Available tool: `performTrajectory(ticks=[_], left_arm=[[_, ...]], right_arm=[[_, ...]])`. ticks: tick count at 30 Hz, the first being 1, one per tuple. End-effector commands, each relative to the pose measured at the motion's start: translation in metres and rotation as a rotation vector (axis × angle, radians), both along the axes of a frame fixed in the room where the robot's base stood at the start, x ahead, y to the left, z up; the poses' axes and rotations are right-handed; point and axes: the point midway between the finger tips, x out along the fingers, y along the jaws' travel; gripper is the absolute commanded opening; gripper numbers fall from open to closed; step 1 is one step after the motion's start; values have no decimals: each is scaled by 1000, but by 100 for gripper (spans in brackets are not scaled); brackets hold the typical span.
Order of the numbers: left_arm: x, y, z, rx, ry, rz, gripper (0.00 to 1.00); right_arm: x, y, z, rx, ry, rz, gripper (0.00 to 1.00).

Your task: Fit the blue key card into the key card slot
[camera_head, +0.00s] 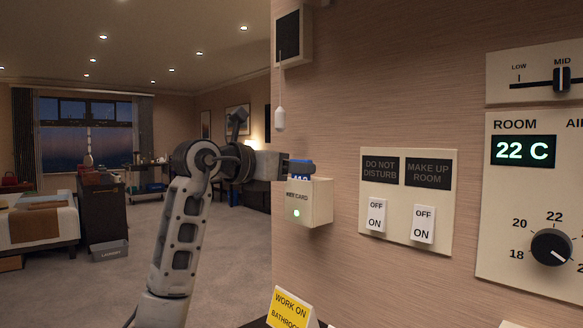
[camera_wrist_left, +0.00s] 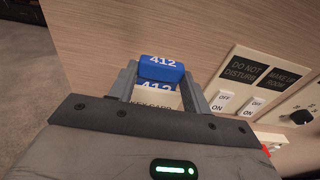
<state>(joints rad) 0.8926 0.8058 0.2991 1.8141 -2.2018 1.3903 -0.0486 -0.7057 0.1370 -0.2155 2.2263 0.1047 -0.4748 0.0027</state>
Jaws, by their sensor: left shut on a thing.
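The blue key card (camera_head: 300,178), marked 412, is upright at the top of the cream key card slot box (camera_head: 318,204). My left gripper (camera_head: 299,167) is shut on the card just above the box. In the left wrist view, the card's blue top (camera_wrist_left: 161,70) is between the two fingers (camera_wrist_left: 160,80), with a second 412 on its face below. The box front, lettered KEY CARD (camera_wrist_left: 152,105), shows beneath it. A green light glows on the box. The card's lower edge is hidden, so I cannot tell how deep it sits. My right gripper is not in view.
Right of the box is a switch panel (camera_head: 406,239) with two switches, then a thermostat panel (camera_head: 530,260) reading 22 C. A pull cord (camera_head: 280,118) hangs above the box. A yellow sign (camera_head: 290,307) stands below. Open floor lies left.

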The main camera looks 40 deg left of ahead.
Motion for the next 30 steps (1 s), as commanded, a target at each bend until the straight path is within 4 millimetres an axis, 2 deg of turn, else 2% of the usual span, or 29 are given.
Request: performTrajectory(ticks=[1, 3, 13, 17, 19, 20, 30], left_arm=[[0, 0, -1, 0, 0, 0, 54], [0, 0, 0, 0, 0, 0, 73], [0, 0, 0, 0, 0, 0, 74], [0, 0, 0, 0, 0, 0, 74], [0, 0, 0, 0, 0, 0, 74], [-3, 1, 0, 1, -1, 2, 74], [-89, 9, 7, 6, -1, 5, 74]], right_arm=[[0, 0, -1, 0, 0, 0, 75], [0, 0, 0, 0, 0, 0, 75], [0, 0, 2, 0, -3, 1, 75], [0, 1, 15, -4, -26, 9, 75], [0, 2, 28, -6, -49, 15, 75], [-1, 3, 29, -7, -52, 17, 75], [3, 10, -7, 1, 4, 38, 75]])
